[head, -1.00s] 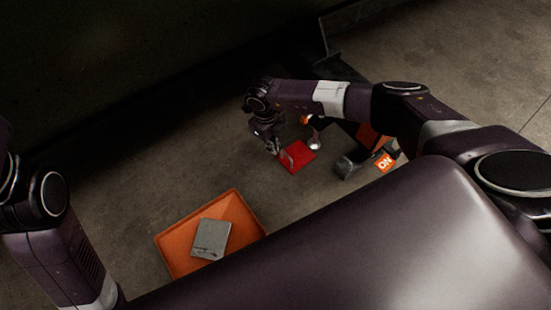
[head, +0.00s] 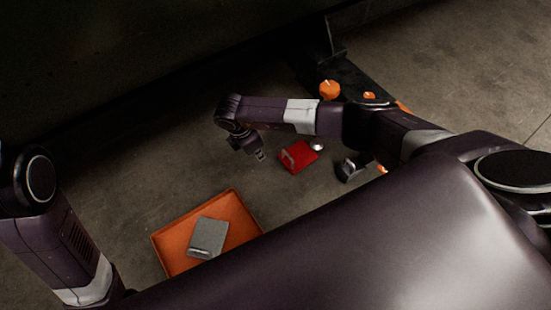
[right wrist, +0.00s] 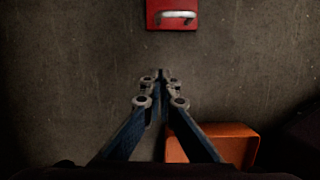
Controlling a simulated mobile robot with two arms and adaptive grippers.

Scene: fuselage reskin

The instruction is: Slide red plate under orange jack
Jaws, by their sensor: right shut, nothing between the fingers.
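The red plate (head: 304,153) lies flat on the floor with a pale metal handle on its left part. It also shows at the top of the right wrist view (right wrist: 172,26). The orange jack is mostly hidden behind my right arm; what seem to be its orange parts (head: 330,89) show above the arm, and a dark foot (head: 350,169) shows below. A round silver knob (head: 317,146) sits at the plate's upper right corner. My right gripper (head: 261,156) is shut and empty, left of the plate and apart from its handle. My left gripper is out of view.
An orange piece (right wrist: 215,142) shows at lower right in the right wrist view. Bare floor lies between tray and plate. A dark structure runs along the back.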

